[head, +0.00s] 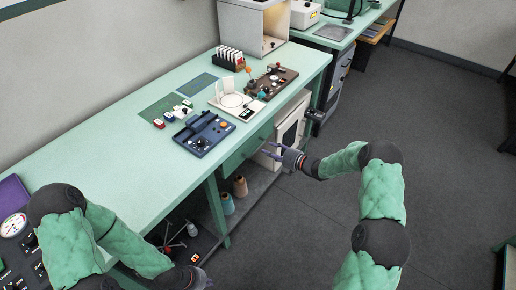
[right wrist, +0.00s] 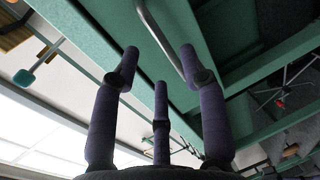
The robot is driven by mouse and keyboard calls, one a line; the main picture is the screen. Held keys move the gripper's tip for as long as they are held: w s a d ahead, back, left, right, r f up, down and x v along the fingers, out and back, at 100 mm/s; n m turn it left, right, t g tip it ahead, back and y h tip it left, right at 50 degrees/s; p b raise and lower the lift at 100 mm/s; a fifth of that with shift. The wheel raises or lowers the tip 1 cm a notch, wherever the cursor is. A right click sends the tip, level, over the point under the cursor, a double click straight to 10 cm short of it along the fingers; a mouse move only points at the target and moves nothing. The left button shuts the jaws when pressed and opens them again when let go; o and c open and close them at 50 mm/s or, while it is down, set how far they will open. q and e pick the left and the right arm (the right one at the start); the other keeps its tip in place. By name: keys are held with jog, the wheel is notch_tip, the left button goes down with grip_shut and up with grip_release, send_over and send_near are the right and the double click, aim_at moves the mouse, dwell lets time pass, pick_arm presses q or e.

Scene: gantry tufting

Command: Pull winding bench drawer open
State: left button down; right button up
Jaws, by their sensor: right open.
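The mint-green winding bench (head: 135,135) runs along the wall. Its green drawer (head: 236,158) sits under the front edge, and its front looks flush with the bench. In the right wrist view a curved metal bar handle (right wrist: 158,32) is on the green drawer front (right wrist: 205,50). My right gripper (head: 268,150) is at the drawer front, with its purple fingers spread. In the right wrist view the fingers (right wrist: 160,68) are open, and the handle lies just beyond and between their tips; I cannot tell whether they touch. My left gripper (head: 203,281) is low at the bottom edge, its fingers unclear.
A blue control box (head: 204,134), a white round-plated device (head: 235,102) and a brown panel (head: 272,82) stand on the bench. Thread cones (head: 240,187) sit on the lower shelf. A white cabinet (head: 291,125) is beyond the drawer.

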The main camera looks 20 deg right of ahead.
aim_at(260, 147)
jog(key=b+x, duration=0.1)
jog(key=x, duration=0.5)
jog(key=shift+w+a, duration=0.15)
jog(key=shift+w, duration=0.05)
grip_shut()
